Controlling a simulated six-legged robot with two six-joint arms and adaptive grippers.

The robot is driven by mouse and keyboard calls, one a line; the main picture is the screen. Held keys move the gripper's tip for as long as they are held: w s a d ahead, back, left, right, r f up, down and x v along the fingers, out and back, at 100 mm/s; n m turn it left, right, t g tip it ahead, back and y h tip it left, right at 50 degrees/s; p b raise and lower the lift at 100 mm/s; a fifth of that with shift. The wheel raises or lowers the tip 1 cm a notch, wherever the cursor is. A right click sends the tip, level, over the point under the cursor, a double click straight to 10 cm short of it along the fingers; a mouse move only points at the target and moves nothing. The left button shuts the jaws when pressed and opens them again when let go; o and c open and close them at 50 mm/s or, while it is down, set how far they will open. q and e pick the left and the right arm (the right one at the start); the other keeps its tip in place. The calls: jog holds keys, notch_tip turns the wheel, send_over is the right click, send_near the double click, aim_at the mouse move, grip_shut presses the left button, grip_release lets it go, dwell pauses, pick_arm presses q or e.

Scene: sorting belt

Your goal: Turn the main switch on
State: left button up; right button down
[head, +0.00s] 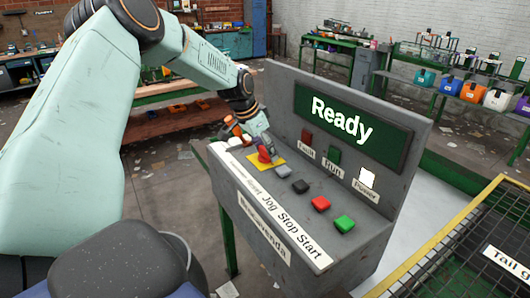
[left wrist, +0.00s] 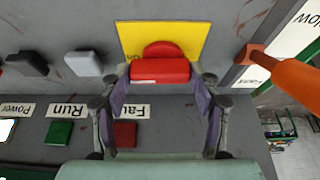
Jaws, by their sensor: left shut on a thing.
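The main switch is a red handle (head: 265,155) on a yellow plate (head: 279,162), on the sloped face of the grey control panel (head: 371,222). In the left wrist view the red handle (left wrist: 160,70) lies crosswise between my finger pads, in front of the yellow plate (left wrist: 130,38). My left gripper (left wrist: 158,82) is shut on this handle. In the head view the gripper (head: 259,143) partly hides it. The green display reads "Ready" (head: 341,121). The lamp over "Power" (head: 367,178) is white and bright. My right gripper is not in view.
Grey, black, red and green buttons (head: 344,223) run along the panel to the right of the switch. An orange rod (left wrist: 290,80) stands close beside the gripper. A yellow-edged mesh guard (head: 450,240) is at the right. Benches with bins stand behind.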

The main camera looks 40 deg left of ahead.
pick_arm(q)
jog(key=shift+w+a+r+m, duration=0.1)
jog(key=shift+w+r+m, duration=0.1)
jog(key=shift+r+m, duration=0.15)
jog(key=o, duration=1.1)
jog(key=shift+s+f, duration=0.1)
jog(key=shift+s, duration=0.1)
jog(key=shift+o, duration=0.2)
jog(key=shift+f, duration=0.1)
jog(key=v, duration=1.2)
